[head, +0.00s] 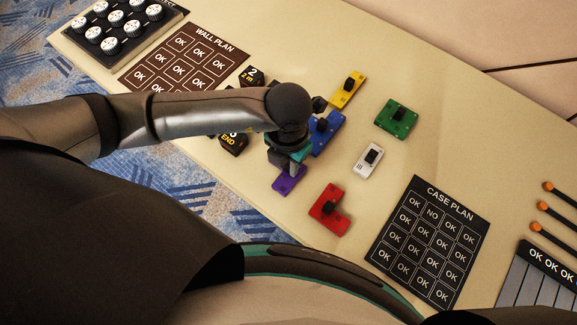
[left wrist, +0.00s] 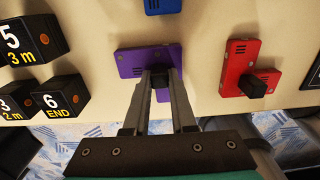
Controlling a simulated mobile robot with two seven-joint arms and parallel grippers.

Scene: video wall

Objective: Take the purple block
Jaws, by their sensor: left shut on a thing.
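The purple block (head: 287,183) lies near the table's front edge in the head view, partly hidden under my left gripper (head: 294,169). In the left wrist view the purple block (left wrist: 133,60) is a flat plate with a black knob (left wrist: 160,80) on top. My left gripper (left wrist: 160,75) is shut on that knob from above. The block looks to be resting on the table; I cannot tell whether it is lifted at all. My right gripper does not show in either view.
A blue block (head: 327,132), yellow block (head: 348,90), green block (head: 397,119), white block (head: 368,160) and red block (head: 329,209) lie around it. Black numbered cubes (left wrist: 64,95) stand at left. The case plan board (head: 428,243) lies to the right.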

